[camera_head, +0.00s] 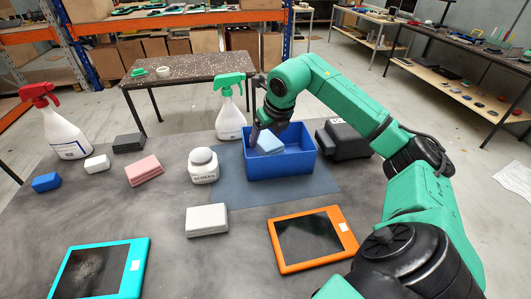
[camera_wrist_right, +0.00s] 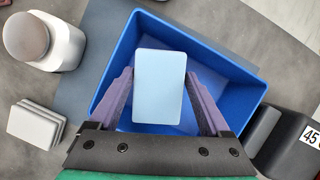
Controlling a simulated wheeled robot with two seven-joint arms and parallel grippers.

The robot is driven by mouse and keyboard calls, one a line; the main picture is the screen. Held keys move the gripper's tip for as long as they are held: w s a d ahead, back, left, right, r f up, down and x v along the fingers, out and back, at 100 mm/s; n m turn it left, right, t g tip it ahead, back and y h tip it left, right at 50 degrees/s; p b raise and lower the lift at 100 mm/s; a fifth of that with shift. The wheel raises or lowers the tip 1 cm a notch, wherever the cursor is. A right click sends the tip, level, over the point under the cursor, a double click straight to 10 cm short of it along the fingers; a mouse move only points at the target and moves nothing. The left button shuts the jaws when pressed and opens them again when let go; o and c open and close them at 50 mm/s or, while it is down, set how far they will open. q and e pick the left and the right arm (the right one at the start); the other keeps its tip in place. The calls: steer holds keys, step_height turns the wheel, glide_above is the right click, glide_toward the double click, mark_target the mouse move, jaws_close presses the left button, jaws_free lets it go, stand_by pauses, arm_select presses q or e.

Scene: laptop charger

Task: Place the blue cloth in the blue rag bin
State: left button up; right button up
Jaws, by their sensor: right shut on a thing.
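The light blue folded cloth (camera_head: 269,144) is held by my right gripper (camera_head: 258,137) at the blue rag bin (camera_head: 283,166). In the right wrist view the cloth (camera_wrist_right: 160,70) sits between the two purple fingers of the gripper (camera_wrist_right: 160,92), over the open inside of the bin (camera_wrist_right: 226,69). In the head view the cloth's lower part is hidden by the bin wall. Whether it touches the bin floor I cannot tell. A smaller, darker blue folded block (camera_head: 46,182) lies at the far left of the table. My left gripper is not in view.
The bin stands on a dark blue mat (camera_head: 240,191). A white jar (camera_head: 203,166) and green-topped spray bottle (camera_head: 230,118) stand left of it, a black box (camera_head: 344,140) right. White (camera_head: 206,220) and pink (camera_head: 144,171) folded cloths and an orange-framed tablet (camera_head: 312,239) lie nearby.

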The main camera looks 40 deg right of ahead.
step_height(320, 180, down, 5)
steer(key=shift+f, duration=0.1)
steer(key=o, duration=1.1)
steer(key=shift+o, duration=0.2)
steer(key=shift+r, duration=0.25)
steer(key=v, duration=1.2)
steer(key=shift+b, duration=0.35)
steer(key=shift+f, duration=0.1)
